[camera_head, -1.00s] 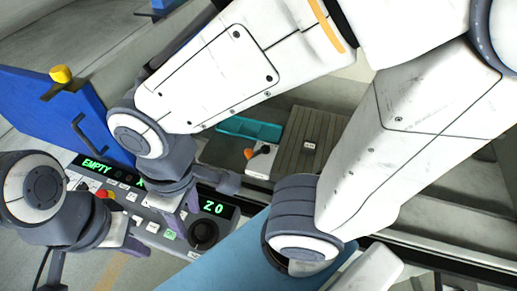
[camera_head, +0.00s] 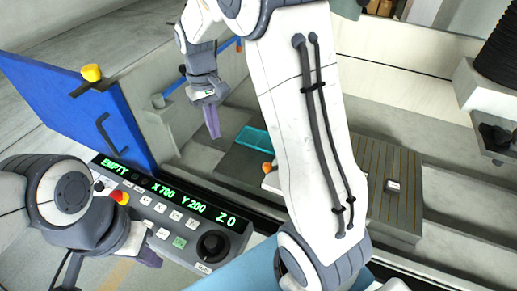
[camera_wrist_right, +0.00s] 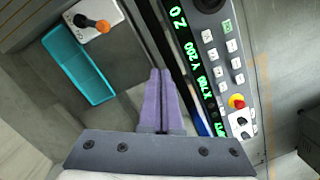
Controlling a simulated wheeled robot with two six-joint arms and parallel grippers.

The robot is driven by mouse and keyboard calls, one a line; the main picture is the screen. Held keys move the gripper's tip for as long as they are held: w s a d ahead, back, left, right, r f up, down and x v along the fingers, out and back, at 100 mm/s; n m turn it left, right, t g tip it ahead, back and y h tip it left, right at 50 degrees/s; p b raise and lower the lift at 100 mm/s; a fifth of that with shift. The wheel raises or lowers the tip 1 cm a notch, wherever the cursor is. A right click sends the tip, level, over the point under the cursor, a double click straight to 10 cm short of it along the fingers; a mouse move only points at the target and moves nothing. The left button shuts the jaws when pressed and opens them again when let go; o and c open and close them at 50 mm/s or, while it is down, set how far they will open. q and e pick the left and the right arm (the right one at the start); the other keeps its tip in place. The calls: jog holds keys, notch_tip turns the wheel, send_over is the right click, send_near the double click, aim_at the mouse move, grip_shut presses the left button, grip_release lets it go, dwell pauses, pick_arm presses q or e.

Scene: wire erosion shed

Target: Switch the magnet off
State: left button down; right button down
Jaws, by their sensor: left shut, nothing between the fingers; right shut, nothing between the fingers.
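The magnet's lever with an orange knob (camera_head: 267,168) shows beside my right forearm, which hides most of its white plate. In the right wrist view the white plate (camera_wrist_right: 93,12) is clearer, with a black pivot and the orange knob (camera_wrist_right: 103,27). A slatted block (camera_head: 408,196), perhaps the magnet bed, lies right of my forearm. My right gripper (camera_head: 213,122) is shut and empty, above the machine floor left of the lever; its purple fingers (camera_wrist_right: 160,100) are apart from the lever. My left gripper (camera_head: 150,258) is shut and empty by the control panel's near edge.
A control panel (camera_head: 165,228) shows EMPTY, X 700, Y 200, Z 0, with several buttons, a dial and a red stop knob (camera_head: 120,198). A teal tray (camera_head: 252,140) lies beside the lever plate. A blue door (camera_head: 75,110) stands at the left.

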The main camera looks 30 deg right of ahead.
jog(key=w+d+f+m, duration=0.1)
jog(key=w+d+f, duration=0.1)
jog(key=d, duration=0.6)
jog(key=w+d+f+m+g, duration=0.1)
jog(key=d+f, duration=0.3)
jog(key=d, duration=0.4)
jog(key=shift+w+f+m+y+b, duration=0.4)
jog(key=shift+w+m, duration=0.2)
jog(key=shift+m, duration=0.2)
jog(key=p+x, duration=0.2)
jog(key=x, duration=0.7)
jog(key=shift+s+f, duration=0.25)
jog(key=shift+f, duration=0.15)
jog(key=s+p, duration=0.1)
jog(key=s, duration=0.2)
jog(key=shift+a+p, duration=0.4)
jog(key=shift+s+a, duration=0.1)
jog(key=shift+s, duration=0.25)
jog(key=shift+f, duration=0.1)
